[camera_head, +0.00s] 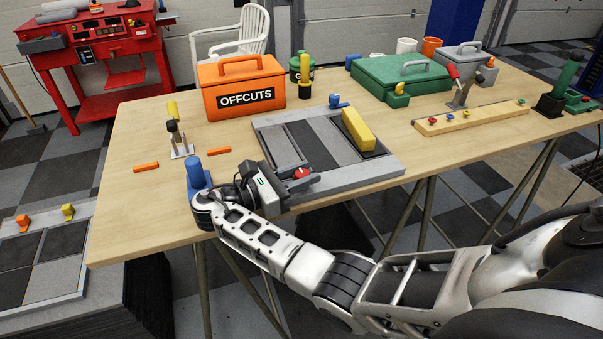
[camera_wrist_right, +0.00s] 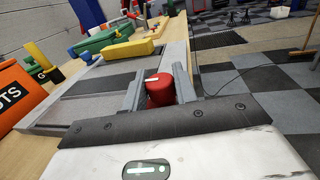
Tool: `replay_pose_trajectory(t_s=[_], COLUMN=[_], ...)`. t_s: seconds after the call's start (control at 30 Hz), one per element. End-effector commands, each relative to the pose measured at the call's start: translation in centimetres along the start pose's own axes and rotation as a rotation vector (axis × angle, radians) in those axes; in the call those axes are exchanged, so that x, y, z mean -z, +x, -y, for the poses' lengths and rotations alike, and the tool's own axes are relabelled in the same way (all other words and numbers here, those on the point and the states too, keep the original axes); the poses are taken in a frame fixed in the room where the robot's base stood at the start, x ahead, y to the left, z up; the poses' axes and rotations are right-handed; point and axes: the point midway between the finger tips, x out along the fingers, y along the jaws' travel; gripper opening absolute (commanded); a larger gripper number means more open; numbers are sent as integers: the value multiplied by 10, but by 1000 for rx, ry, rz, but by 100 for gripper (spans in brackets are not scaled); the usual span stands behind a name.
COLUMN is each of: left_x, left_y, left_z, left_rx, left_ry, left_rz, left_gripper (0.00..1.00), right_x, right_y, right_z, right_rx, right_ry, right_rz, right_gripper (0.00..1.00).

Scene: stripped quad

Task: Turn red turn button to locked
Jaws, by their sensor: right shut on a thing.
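The red turn button (camera_head: 302,173) sits at the near left part of the grey framed panel (camera_head: 380,174) on the wooden table. In the right wrist view the red button (camera_wrist_right: 159,92) is a round knob with a white mark on top, between the two grey fingers. My right gripper (camera_head: 301,180) is shut on the red button; the gripper (camera_wrist_right: 158,92) has one finger on each side of it. Part of the button is hidden by the fingers in the head view. My left gripper is not in view.
A yellow block handle (camera_head: 358,130) and a blue turn button (camera_head: 337,101) are on the panel. An orange OFFCUTS box (camera_head: 242,88) stands behind. A blue upright handle (camera_head: 194,172) is close left of my right wrist. A green case (camera_head: 402,78) is at the back right.

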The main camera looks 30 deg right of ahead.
Motion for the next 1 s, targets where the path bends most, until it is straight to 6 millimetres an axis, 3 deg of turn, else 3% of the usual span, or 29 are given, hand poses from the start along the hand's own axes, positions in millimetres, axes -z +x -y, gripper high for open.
replay_pose_trajectory(t_s=[0.53, 0.57, 0.6, 0.63, 1.0], left_x=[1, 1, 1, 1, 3], left_y=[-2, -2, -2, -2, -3], left_z=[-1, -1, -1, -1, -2], left_rx=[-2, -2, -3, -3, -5], left_ry=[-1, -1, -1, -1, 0], left_rz=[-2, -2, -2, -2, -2], left_gripper=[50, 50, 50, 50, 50], right_x=[-1, -1, -1, -1, -1], right_y=[1, 1, 1, 1, -5], right_z=[0, 0, 0, 0, 1], right_rx=[27, 27, 27, 26, 28], right_ry=[4, 3, 3, 3, 0], right_rz=[2, 2, 2, 2, -1], right_gripper=[6, 34, 45, 48, 48])
